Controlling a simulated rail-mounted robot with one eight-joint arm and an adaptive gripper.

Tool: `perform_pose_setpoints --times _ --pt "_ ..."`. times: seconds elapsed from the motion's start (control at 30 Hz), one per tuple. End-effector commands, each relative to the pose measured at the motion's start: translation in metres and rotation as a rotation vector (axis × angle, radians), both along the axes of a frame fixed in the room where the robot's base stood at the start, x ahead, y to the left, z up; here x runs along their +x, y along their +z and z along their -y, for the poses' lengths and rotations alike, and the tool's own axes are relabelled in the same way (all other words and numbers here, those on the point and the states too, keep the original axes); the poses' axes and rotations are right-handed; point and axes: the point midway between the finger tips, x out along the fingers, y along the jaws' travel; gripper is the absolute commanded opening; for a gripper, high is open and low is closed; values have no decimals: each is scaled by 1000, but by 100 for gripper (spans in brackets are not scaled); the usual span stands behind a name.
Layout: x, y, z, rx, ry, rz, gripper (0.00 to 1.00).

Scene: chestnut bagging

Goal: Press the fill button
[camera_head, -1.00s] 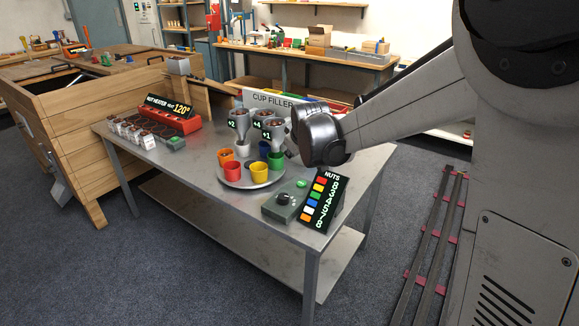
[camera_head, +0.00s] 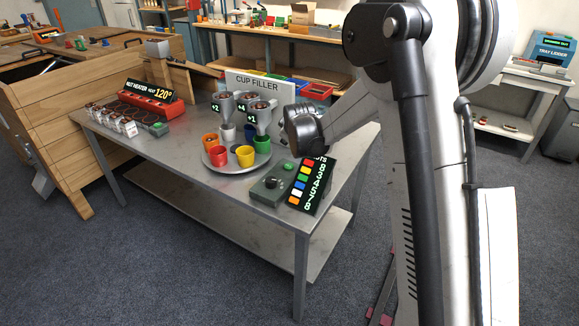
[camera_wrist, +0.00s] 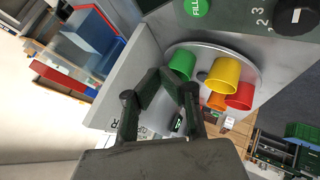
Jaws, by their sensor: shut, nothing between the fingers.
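The fill button is a round green button (camera_wrist: 196,8) marked FILL, cut by the top edge of the wrist view. In the head view it is a small green spot (camera_head: 289,166) on the grey control box (camera_head: 268,190), beside a black dial (camera_head: 271,182). The dial also shows in the wrist view (camera_wrist: 295,17), with numbers beside it. My gripper (camera_wrist: 160,78) is shut and empty, its dark fingertips together. In the wrist view it appears below the button, apart from it, over the table's edge by the cup plate. In the head view my wrist hides the fingers.
A round plate (camera_head: 218,163) holds red, yellow, green and other cups under the filler funnels (camera_head: 259,110). A NUTS board (camera_head: 315,185) with coloured squares stands right of the control box. The nut heater (camera_head: 150,100) is far left.

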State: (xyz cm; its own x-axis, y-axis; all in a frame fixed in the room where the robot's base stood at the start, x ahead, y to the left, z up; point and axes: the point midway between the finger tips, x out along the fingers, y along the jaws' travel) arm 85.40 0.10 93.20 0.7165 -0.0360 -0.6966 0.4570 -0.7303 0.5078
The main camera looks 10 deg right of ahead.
Motion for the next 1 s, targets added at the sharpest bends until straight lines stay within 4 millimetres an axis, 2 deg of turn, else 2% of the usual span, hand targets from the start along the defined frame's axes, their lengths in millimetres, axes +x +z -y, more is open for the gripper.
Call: perform_pose_setpoints --times 0.17,0.37,0.9,1.0 --pt "0 -2 0 1 -1 0 0" --pt "0 -13 0 1 -1 0 0" --pt "0 -78 0 1 -1 0 0" --pt "0 -85 0 1 -1 0 0"
